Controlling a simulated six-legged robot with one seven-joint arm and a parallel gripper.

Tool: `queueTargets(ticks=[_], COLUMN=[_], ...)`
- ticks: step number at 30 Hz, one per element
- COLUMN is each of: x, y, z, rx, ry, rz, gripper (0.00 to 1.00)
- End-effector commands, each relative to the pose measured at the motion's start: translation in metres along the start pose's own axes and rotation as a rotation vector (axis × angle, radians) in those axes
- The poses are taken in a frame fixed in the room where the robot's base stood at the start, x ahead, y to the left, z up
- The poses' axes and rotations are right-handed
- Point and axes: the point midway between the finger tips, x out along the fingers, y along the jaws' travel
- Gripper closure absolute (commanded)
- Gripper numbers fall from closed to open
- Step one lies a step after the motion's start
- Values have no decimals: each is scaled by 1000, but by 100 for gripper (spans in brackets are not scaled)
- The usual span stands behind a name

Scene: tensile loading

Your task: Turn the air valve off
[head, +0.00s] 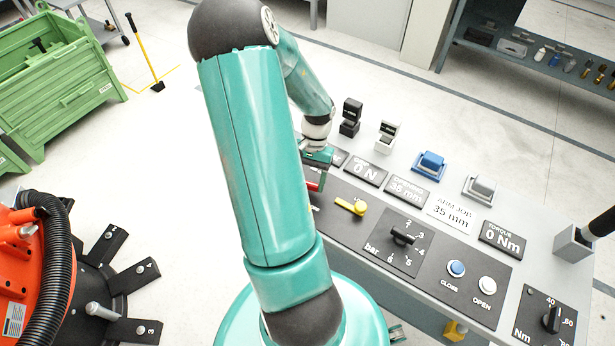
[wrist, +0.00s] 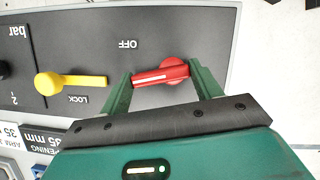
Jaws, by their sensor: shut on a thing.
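The red air valve handle (wrist: 160,74) with a white stripe sits on a dark panel (wrist: 215,35) in the wrist view. It lies nearly level in the picture, its round hub at the right end. The OFF label (wrist: 128,44) is printed just above its left end. My gripper (wrist: 160,78) has its two green fingers on either end of the handle and is shut on it. In the head view my gripper (head: 318,157) is at the left end of the console, and my arm hides much of that area.
A yellow lever (wrist: 72,82) marked LOCK is left of the handle; it also shows in the head view (head: 351,206). A bar dial (head: 403,236), CLOSE button (head: 456,268) and OPEN button (head: 487,285) lie further right. Small black and white blocks (head: 387,135) stand behind the displays.

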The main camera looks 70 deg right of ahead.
Motion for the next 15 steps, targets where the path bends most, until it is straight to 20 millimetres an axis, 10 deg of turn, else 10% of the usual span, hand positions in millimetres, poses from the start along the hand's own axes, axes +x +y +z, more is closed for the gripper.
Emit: queueTargets(ticks=[15], x=[1], y=[1], z=[2], rx=[222], ry=[5], rz=[-93], gripper=[59])
